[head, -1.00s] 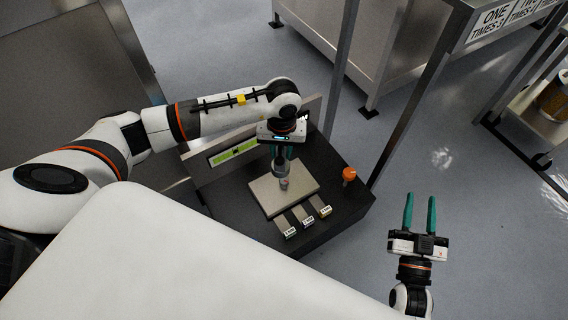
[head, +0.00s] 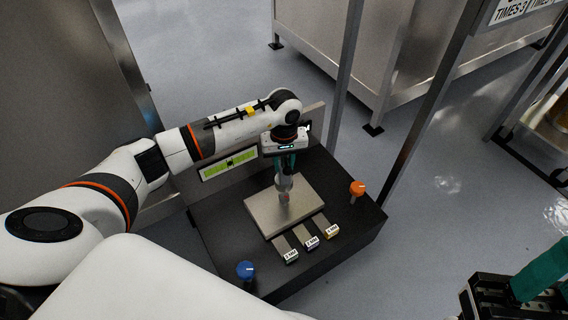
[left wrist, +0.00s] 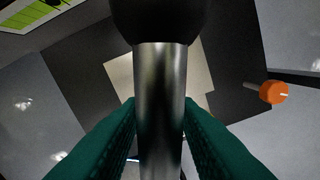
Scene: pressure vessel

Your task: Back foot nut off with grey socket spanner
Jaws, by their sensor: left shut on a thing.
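My left gripper (head: 285,162) is shut on a metal-shafted tool (head: 284,184), which appears to be the grey socket spanner. In the left wrist view its shiny grey shaft (left wrist: 160,100) runs between the green fingers, with a black rounded part at the top. The tool stands nearly upright over a pale metal plate (head: 258,217); whether its lower end touches the plate is unclear. A small reddish patch shows at that lower end. My right gripper (head: 530,285) is cut off at the lower right corner, so its opening is unclear. No foot nut can be made out.
The plate is on a black box (head: 345,212) with a green display (head: 230,165), an orange knob (head: 357,188), a blue knob (head: 245,270) and three labelled tabs (head: 311,242). Metal posts and a steel cabinet (head: 330,45) stand behind.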

